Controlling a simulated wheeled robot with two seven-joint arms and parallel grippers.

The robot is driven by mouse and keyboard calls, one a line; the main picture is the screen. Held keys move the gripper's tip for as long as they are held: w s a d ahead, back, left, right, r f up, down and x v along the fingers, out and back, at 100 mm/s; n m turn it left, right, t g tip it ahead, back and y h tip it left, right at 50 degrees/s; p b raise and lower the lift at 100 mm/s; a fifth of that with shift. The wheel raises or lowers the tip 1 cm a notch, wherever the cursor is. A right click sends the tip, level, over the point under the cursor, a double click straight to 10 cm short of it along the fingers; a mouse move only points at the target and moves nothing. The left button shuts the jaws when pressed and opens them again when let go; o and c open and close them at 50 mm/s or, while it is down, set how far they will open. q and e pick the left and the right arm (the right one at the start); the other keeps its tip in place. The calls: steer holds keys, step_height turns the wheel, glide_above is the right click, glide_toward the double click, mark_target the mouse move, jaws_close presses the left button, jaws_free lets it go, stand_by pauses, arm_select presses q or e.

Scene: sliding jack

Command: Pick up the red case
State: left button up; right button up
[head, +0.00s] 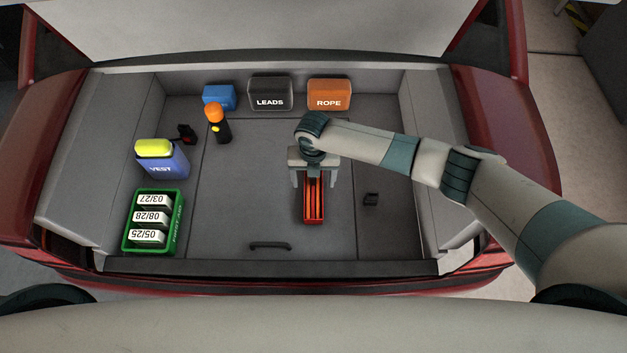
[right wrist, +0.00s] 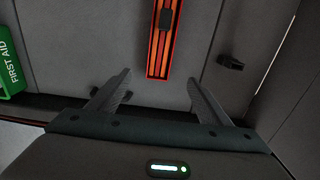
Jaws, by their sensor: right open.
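The red case (head: 314,212) is a narrow open-looking box with orange strips inside and a dark bar or handle across it. It lies lengthwise on the trunk floor, right of the middle. My right gripper (head: 314,183) is open above its far part, one finger to each side in the head view. In the right wrist view the case (right wrist: 155,62) shows at the top middle, ahead of the spread, empty fingers of my right gripper (right wrist: 160,77). The gripper hides the far end of the case in the head view. My left gripper is not in view.
A green crate (head: 126,247) with labelled white packs and a blue VEST box (head: 167,170) stand left. An orange-topped flashlight (head: 220,130), blue box (head: 219,97), LEADS box (head: 270,97) and ROPE box (head: 329,97) are farther back. A floor handle (head: 270,246) lies near the front.

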steer(key=b, duration=0.6)
glide_above(314, 203)
steer(key=f, duration=1)
steer(key=shift+s+f, duration=0.2)
steer(key=shift+f, duration=0.1)
steer(key=shift+a+f+b, duration=0.1)
steer(key=shift+f+b, duration=0.3)
steer(key=shift+f, duration=0.35)
steer(key=f+b, duration=0.4)
steer(key=f, duration=0.1)
steer(key=shift+w+f, duration=0.1)
steer(key=shift+w, duration=0.1)
steer(key=c, duration=1.2)
